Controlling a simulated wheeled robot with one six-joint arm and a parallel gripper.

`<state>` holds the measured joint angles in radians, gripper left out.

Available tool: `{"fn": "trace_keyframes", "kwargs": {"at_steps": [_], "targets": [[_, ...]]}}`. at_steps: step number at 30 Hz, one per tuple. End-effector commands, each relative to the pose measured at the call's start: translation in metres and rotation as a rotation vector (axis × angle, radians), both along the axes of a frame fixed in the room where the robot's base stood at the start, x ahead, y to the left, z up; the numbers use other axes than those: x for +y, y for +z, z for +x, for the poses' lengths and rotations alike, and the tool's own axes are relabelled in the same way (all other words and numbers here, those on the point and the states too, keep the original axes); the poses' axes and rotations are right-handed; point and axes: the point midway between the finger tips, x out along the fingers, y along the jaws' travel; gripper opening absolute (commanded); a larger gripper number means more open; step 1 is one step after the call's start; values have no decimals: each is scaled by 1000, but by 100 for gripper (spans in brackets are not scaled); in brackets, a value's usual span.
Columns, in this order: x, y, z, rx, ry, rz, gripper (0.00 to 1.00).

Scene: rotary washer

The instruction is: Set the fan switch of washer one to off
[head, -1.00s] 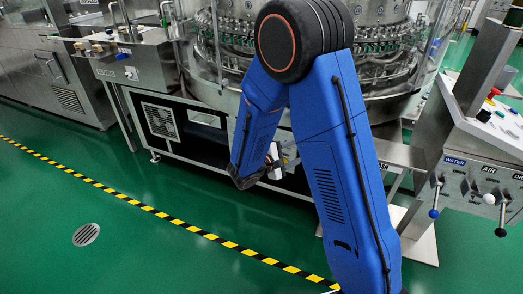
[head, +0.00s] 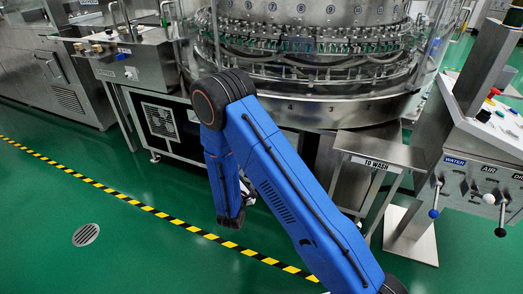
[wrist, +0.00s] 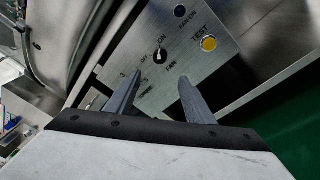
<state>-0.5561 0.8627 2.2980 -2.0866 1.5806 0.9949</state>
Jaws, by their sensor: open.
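In the wrist view, a tilted grey metal panel (wrist: 215,18) carries a small dark rotary switch (wrist: 160,57) among the labels ON and FAN. The switch's exact pointing direction is too small to tell. My gripper (wrist: 160,78) is open and empty, its two grey fingers pointing toward the panel with the switch beyond and roughly between their tips. I see no contact with the switch. In the head view, my blue arm hides most of my gripper, and the switch cannot be made out.
A yellow TEST button (wrist: 209,43) and a dark FAN ON lamp (wrist: 180,11) sit near the switch. In the head view are the round washer (head: 310,85), a "TO WASH" ledge (head: 375,150) and a lever panel (head: 478,180). Green floor is clear at left.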

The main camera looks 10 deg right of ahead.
Motion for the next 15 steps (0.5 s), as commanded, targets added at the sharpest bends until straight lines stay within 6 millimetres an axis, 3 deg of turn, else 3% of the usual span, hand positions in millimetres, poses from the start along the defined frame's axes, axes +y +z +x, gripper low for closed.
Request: {"fn": "trace_keyframes", "kwargs": {"at_steps": [15], "targets": [[-45, 0, 79, -1, -4, 1, 48]]}}
